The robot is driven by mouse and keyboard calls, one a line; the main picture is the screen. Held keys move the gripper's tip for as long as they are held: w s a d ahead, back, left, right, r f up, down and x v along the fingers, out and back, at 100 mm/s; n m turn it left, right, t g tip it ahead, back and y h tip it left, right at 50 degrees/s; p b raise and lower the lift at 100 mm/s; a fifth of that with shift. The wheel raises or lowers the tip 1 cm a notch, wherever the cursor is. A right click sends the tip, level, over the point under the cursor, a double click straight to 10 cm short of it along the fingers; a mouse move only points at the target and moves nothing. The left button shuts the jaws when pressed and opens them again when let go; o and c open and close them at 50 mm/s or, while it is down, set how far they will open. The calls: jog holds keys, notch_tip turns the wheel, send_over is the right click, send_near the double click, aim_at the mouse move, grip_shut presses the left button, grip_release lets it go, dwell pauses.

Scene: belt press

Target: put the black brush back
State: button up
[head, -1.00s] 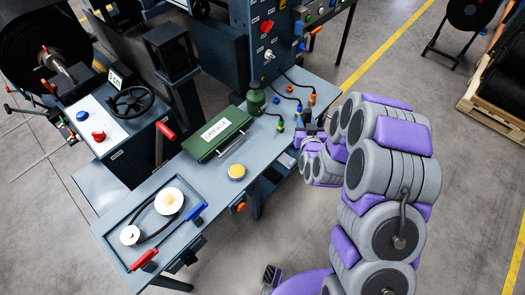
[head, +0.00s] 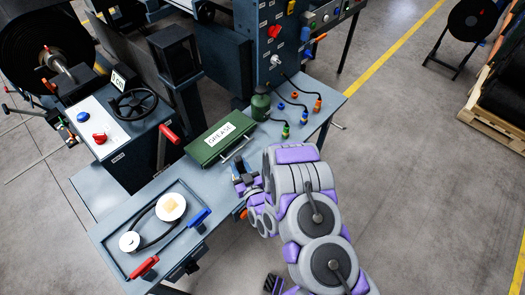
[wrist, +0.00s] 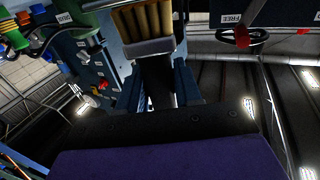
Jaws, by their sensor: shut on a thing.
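My gripper (head: 244,175) is above the front edge of the bench, just in front of the green grease box. In the wrist view my gripper's two blue jaws (wrist: 158,92) are shut on the black handle of the brush (wrist: 160,72). The brush has a grey band and tan bristles (wrist: 146,20) that point away from the jaws. In the head view the brush is too small and too covered by my gripper to make out clearly.
The green grease box (head: 219,138) and a dark green bottle (head: 260,104) stand on the bench (head: 165,178). Colored cable plugs (head: 302,116) lie at its right end. A shallow tray with a belt and pale rollers (head: 171,206) is at the left. Open floor lies to the right.

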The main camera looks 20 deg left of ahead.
jog(key=w+d+f+b, duration=0.1)
jog(key=w+d, duration=0.1)
jog(key=w, duration=0.2)
jog(key=w+d+f+b, duration=0.1)
jog(key=w+f, duration=0.1)
jog(key=w, duration=0.3)
jog(key=w+d+f+b, duration=0.1)
jog(key=w+d, duration=0.1)
jog(key=w, duration=0.2)
jog(key=shift+w+d+f+b, duration=0.2)
jog(key=shift+w+d+b, duration=0.1)
jog(key=shift+w+b, duration=0.1)
jog(key=shift+a, duration=0.4)
jog(key=o, duration=0.7)
jog(key=shift+f, duration=0.1)
jog(key=o, duration=0.4)
jog(key=shift+d, duration=0.25)
jog(key=shift+c, duration=0.2)
